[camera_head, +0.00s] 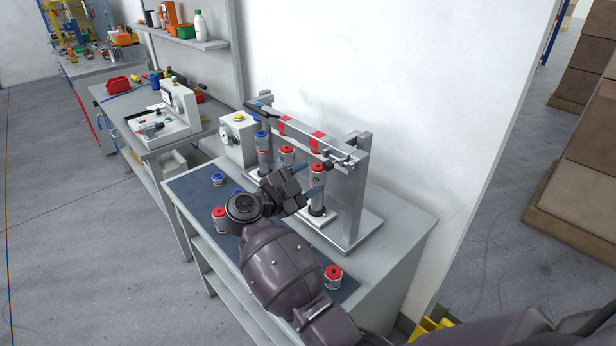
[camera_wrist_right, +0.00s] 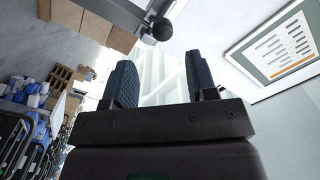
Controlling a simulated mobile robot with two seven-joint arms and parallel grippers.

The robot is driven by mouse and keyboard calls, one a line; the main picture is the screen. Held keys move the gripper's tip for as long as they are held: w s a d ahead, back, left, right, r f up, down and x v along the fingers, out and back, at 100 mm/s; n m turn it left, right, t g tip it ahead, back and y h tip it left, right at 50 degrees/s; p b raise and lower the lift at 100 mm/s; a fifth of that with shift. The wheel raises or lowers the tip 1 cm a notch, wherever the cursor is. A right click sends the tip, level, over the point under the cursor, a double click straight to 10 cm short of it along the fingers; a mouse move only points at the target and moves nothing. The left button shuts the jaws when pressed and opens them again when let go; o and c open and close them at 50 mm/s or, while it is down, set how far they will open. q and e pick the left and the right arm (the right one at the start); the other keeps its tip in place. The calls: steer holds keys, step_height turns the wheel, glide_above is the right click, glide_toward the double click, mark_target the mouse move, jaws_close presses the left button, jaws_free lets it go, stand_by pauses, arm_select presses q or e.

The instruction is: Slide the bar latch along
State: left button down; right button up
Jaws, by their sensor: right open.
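A grey metal frame (camera_head: 357,190) stands on the workbench, with a crossbar carrying red patches. At its right end is the bar latch (camera_head: 344,157) with a dark round knob (camera_head: 328,165). In the right wrist view the knob (camera_wrist_right: 162,28) is a black ball on a dark rod, beyond the fingertips and apart from them. My right gripper (camera_head: 310,180) is in front of the frame, just below and left of the knob, its fingers pointing toward the frame. In the right wrist view its two blue fingers (camera_wrist_right: 162,78) are apart with nothing between them. My left gripper is not in view.
Cylinders with red or blue caps stand under the frame, including one (camera_head: 317,185) close to my right fingers. More capped parts (camera_head: 333,278) sit on the dark mat (camera_head: 185,190). A box with a yellow button (camera_head: 238,130) stands left of the frame.

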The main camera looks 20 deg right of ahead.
steer(key=shift+s+a, duration=0.2)
steer(key=shift+a, duration=0.35)
steer(key=w+a+r+n+t+y, duration=0.4)
steer(key=a+r+n+t+y, duration=0.55)
steer(key=t, duration=0.85)
steer(key=s+d+f+n+g+y, duration=0.2)
steer(key=s+f+n+y, duration=0.15)
steer(key=f+n, duration=0.2)
steer(key=s+d+f+n+g+y+b, duration=0.1)
steer(key=s+f+n+g+y, duration=0.2)
steer(key=f, duration=0.4)
steer(key=s+d+f+n+g+y, duration=0.1)
steer(key=s+d+f+n+y, duration=0.1)
steer(key=s+f+n+y, duration=0.4)
steer(key=s+d+f+g+h, duration=0.2)
steer(key=s+d+f+g, duration=0.1)
steer(key=s+f, duration=0.6)
steer(key=s+d+f+g+h+b, duration=0.1)
steer(key=s+d+f+g+h, duration=0.2)
steer(key=s+f, duration=0.6)
steer(key=shift+s+d, duration=1.05)
steer(key=shift+s, duration=0.2)
